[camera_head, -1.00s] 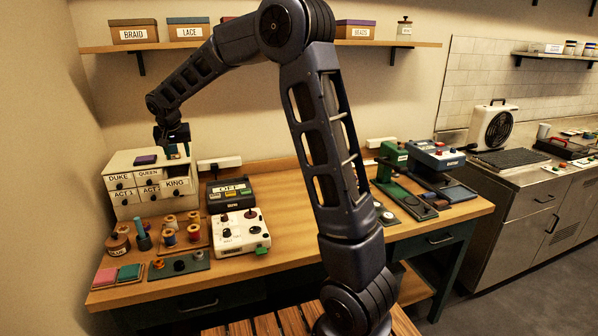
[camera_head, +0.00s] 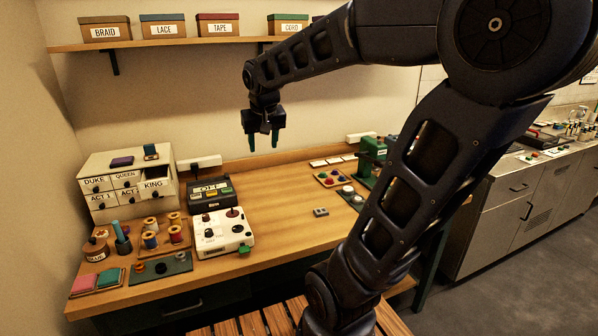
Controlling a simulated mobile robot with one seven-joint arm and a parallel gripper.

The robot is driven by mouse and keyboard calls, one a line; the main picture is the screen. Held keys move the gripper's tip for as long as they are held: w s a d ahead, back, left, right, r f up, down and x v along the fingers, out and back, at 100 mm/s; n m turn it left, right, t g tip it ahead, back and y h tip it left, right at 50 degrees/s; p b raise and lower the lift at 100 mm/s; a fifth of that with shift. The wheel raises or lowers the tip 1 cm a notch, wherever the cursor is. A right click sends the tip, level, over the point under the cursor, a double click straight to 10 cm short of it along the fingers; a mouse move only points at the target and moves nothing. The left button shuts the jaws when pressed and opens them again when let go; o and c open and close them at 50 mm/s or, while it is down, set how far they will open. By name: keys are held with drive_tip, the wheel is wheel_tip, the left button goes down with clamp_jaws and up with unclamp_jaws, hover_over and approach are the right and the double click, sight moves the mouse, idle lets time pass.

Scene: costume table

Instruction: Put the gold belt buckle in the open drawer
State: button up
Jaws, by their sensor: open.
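A white cabinet of small labelled drawers (camera_head: 104,205) stands at the left back of the table. Its KING drawer (camera_head: 156,187) at the right looks pulled out, with a dark gap above its front; its inside is hidden. I cannot surely make out a gold belt buckle. A small greyish piece (camera_head: 321,212) lies alone on the bare wood and a green mat (camera_head: 178,266) at the front left bears small round pieces; both are too small to identify. My gripper (camera_head: 263,140) is open and empty, pointing down above the table's back, right of the cabinet.
A purple item (camera_head: 122,161) and a blue-green block (camera_head: 150,152) rest on the cabinet. Thread spools (camera_head: 174,234), a black box marked OFF (camera_head: 209,191) and a white control box (camera_head: 222,232) stand nearby. The table's middle is mostly clear. A shelf (camera_head: 180,46) hangs above.

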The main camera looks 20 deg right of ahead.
drive_tip(key=s+d+f, duration=0.2)
drive_tip(key=s, duration=0.4)
drive_tip(key=s+d+f, duration=0.2)
drive_tip(key=s+d, duration=0.1)
drive_tip(key=s, duration=0.3)
drive_tip(key=shift+s+d+f+y, duration=0.25)
drive_tip(key=shift+s+d+y, duration=0.05)
drive_tip(key=shift+s, duration=0.1)
idle(0.4)
